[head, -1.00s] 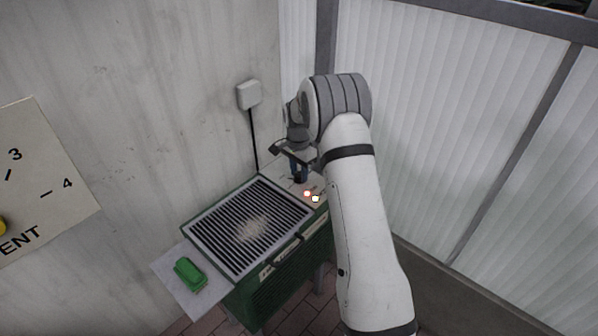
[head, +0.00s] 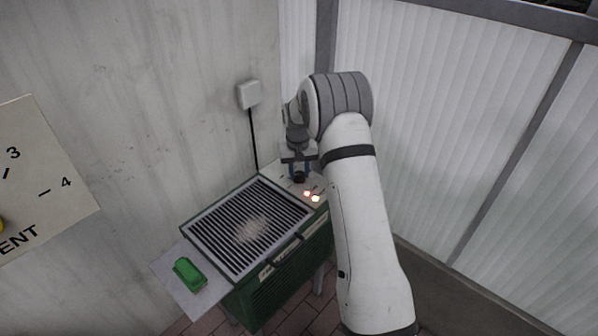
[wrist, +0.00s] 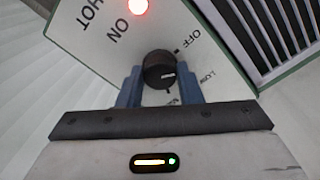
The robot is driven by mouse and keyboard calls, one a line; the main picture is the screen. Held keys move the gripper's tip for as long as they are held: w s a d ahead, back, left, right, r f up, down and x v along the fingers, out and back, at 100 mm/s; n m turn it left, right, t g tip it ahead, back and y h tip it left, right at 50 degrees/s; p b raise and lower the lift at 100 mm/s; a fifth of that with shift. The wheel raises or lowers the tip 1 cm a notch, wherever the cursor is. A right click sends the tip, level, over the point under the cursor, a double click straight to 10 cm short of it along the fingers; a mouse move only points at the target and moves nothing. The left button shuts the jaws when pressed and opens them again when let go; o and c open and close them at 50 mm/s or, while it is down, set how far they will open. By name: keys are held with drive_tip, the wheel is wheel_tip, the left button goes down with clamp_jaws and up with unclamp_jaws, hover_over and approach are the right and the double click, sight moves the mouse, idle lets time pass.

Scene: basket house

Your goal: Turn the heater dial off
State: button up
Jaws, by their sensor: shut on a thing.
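The heater (head: 300,262) is a green box with a slatted grille top, standing by the wall. Its black dial (wrist: 158,68) is on the white control panel (wrist: 95,45). My gripper (wrist: 159,74) points down at the panel, its two blue fingers shut on the dial's opposite sides. The dial's white mark points to the right in the wrist view, towards the "LOW" side; "OFF" is printed above right of it. In the head view, my gripper (head: 299,174) is at the panel's far end, and the dial (head: 298,178) shows as a dark spot between the fingers.
Two lamps glow on the panel, a red one (head: 307,193) and a pale one (head: 315,198). A green object (head: 188,274) lies on the side shelf (head: 172,287). A wall (head: 220,60) and corrugated panels (head: 430,80) stand close behind and to the right.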

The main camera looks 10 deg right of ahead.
sight(299, 174)
drive_tip(key=n, duration=0.6)
drive_tip(key=shift+n, duration=0.3)
idle(0.4)
drive_tip(key=o, duration=1)
drive_tip(key=shift+r, duration=0.1)
wheel_tip(299, 174, up, 7)
drive_tip(key=shift+r, duration=0.1)
drive_tip(key=shift+a+r, duration=0.1)
drive_tip(key=shift+r, duration=0.1)
